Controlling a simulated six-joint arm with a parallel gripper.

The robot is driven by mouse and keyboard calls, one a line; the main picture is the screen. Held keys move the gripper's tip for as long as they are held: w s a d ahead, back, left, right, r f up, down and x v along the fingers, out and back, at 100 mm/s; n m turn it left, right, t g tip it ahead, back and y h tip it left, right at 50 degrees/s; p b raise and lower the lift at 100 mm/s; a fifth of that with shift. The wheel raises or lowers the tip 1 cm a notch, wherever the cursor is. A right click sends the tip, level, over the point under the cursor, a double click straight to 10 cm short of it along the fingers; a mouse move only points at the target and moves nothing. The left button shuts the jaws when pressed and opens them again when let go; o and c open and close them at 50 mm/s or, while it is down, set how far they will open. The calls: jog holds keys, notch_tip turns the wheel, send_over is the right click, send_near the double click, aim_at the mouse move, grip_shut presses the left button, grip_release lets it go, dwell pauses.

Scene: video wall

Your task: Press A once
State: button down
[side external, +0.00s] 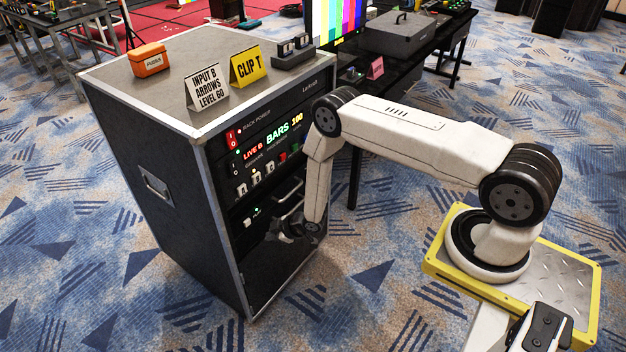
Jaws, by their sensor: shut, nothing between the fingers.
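A row of small pale buttons sits on the dark front panel of the rack. The leftmost button (242,190) may be A, but the lettering is too small to read surely. Two more pale buttons (256,182) stand to its right. Above them the display (277,136) reads LIVE B, BARS and 100. My gripper (282,232) is shut and empty, low in front of the rack, below and to the right of the buttons. It is apart from the buttons; its fingertips are dark against the panel and hard to make out.
The rack case (150,190) carries an orange box (150,60), a white sign (207,88) reading INPUT B ARROWS LEVEL GO and a yellow CLIP T sign (246,66). A metal handle (290,198) is near my gripper. A black table (425,65) stands behind. Carpet is clear in front.

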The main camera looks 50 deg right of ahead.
aim_at(242, 195)
jog(key=s+r, duration=0.3)
jog(key=r, duration=1)
jog(key=shift+d+r, duration=0.15)
jog(key=shift+d, duration=0.1)
jog(key=w, duration=0.8)
jog(key=shift+w, duration=0.35)
jog(key=shift+w, duration=0.9)
dwell(3.3)
jog(key=shift+s, duration=0.9)
